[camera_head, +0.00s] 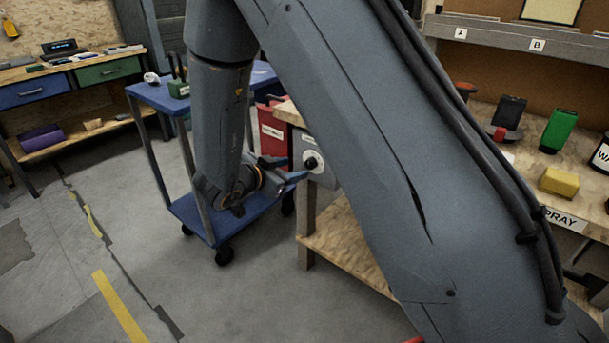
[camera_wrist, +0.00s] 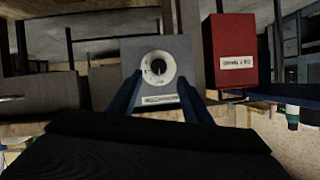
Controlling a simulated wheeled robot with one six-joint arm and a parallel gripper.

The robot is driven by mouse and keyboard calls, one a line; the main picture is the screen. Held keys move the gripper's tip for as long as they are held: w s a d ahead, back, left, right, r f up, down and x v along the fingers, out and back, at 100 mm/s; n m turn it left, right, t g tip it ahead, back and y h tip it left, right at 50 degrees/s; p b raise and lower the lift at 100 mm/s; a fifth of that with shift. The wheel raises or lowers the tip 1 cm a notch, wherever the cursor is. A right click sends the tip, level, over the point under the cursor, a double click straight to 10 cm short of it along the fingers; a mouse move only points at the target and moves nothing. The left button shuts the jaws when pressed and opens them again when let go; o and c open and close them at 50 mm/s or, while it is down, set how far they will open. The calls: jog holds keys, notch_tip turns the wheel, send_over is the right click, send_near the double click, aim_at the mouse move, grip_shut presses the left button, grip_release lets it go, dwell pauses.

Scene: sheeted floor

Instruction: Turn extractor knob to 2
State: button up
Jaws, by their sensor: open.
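The extractor knob (camera_wrist: 158,68) is a dark round knob on a white dial, on a grey control box (camera_wrist: 128,52). In the head view the knob (camera_head: 311,163) shows on the box (camera_head: 326,172) at the end of the wooden bench. My gripper (camera_wrist: 159,76) is open and empty, its two blue fingers pointing at the box with the knob between their tips in the picture. In the head view my gripper (camera_head: 296,170) is close to the knob; I cannot tell whether it touches. The dial marks are too small to read.
A red labelled box (camera_wrist: 229,45) is beside the control box. A blue cart (camera_head: 160,97) stands behind my arm. The floor at left is clear.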

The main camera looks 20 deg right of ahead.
aim_at(309, 165)
jog(key=shift+x, duration=3.9)
jog(key=shift+s+f, duration=0.1)
jog(key=shift+s, duration=0.05)
jog(key=c, duration=1.1)
jog(key=shift+b, duration=0.3)
